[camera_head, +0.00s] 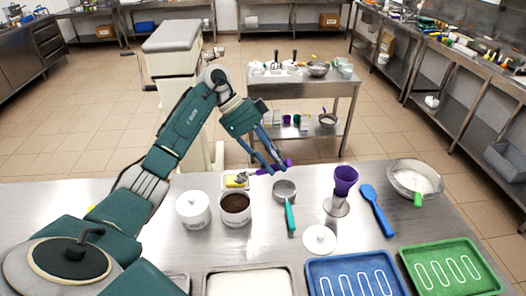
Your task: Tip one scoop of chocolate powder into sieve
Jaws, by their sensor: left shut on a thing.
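My left gripper (276,163) reaches in from the left and is shut on a purple handle (262,171), likely a scoop's. A small grey end (240,178) shows at its left, over a yellow item behind the pots; I cannot tell if it holds powder. An open white pot of dark brown chocolate powder (235,203) stands just in front of it. A small round metal sieve (285,186) with a teal handle lies to the pot's right. A larger sieve or bowl with a green handle (415,179) stands far right, with white showing inside. My right gripper is not in view.
Blue (314,263) and green (407,253) trays and a white-filled pan (211,275) line the front.

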